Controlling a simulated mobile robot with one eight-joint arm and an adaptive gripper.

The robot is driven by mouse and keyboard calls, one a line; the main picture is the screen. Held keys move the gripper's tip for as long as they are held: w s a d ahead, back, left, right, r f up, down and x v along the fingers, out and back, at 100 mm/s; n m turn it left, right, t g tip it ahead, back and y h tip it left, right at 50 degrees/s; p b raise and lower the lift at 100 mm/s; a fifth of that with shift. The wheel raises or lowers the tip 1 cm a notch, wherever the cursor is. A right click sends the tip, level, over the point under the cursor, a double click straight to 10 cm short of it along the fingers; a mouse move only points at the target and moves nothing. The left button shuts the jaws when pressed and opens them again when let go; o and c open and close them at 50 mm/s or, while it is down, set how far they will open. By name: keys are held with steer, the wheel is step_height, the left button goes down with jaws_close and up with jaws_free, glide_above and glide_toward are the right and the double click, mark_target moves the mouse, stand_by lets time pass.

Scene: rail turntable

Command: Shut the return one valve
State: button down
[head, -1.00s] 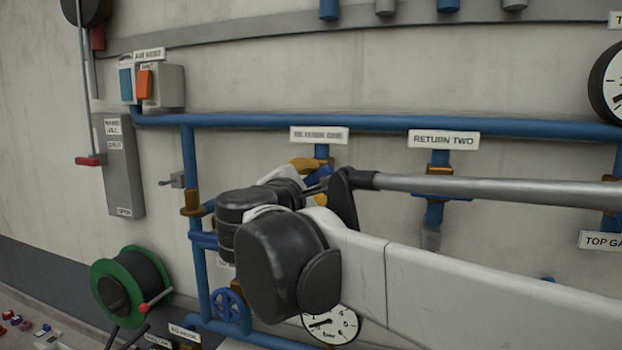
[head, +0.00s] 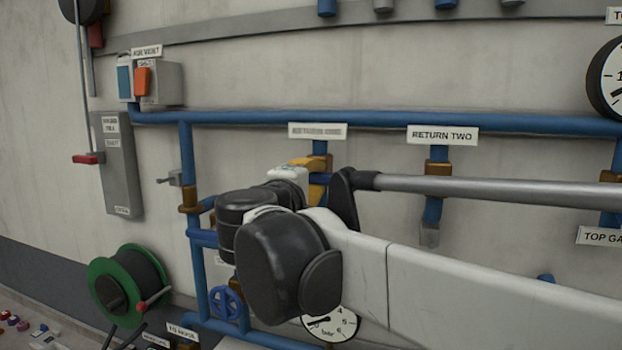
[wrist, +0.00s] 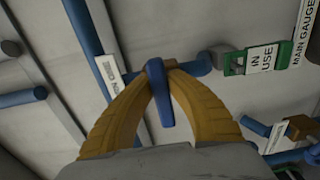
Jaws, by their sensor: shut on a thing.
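The return one valve sits on a short blue pipe (head: 320,148) below a blurred label (head: 318,131) in the head view. In the wrist view its blue lever (wrist: 160,92) stands between the two yellow fingers of my gripper (wrist: 160,72), which are shut on it. There the lever points down the picture, across the short blue pipe (wrist: 195,68). In the head view my gripper (head: 314,177) is at the valve, and my arm and wrist hide most of the lever and valve body.
The RETURN TWO label (head: 443,135) and its valve are to the right. A long blue pipe (head: 400,120) runs above. A round gauge (head: 335,322) and blue handwheel (head: 225,302) are below. A green IN USE tag (wrist: 262,58) hangs nearby in the wrist view.

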stand_by(0.4)
steer(key=c, duration=1.3)
jaws_free()
steer(key=shift+w, duration=0.1)
steer(key=v, duration=1.2)
